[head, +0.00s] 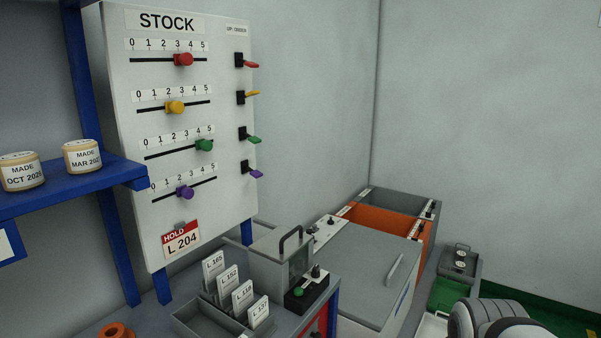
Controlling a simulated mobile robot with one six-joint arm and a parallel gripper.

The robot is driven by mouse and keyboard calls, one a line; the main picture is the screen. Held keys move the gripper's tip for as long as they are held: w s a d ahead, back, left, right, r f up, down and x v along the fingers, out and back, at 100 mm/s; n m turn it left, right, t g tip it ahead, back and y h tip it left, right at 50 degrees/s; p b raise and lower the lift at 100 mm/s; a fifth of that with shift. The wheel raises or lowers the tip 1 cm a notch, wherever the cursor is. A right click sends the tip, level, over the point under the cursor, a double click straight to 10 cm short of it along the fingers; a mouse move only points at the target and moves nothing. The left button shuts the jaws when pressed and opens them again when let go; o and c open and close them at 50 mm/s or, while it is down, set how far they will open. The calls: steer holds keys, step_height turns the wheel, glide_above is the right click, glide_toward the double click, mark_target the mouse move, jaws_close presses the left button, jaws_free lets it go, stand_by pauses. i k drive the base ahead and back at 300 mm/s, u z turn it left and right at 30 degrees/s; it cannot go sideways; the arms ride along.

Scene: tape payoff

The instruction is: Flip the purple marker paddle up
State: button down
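The purple marker paddle (256,174) is the lowest of the paddles on the right side of the white STOCK board (222,215). It sticks out from a small black mount and tilts slightly down to the right. The red paddle (251,65), yellow paddle (253,94) and green paddle (253,139) are above it in the same column. A label, partly legible as "UP: ORDER", heads the column. The purple slider knob (185,192) is on the lowest scale, to the left. My gripper's fingers do not show in this view.
A blue shelf (90,185) with two labelled tape rolls juts out at left. Below the board are a card tray (190,322), a grey box with a handle (280,262) and a lidded grey chest (365,275). The space right of the paddles is open.

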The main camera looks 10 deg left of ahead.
mark_target(255, 174)
steer(key=u, duration=0.1)
steer(key=i, duration=0.7)
steer(key=u, duration=0.45)
steer(key=k, duration=0.9)
steer(key=u, duration=0.2)
steer(key=i, duration=0.9)
steer(key=z, duration=0.1)
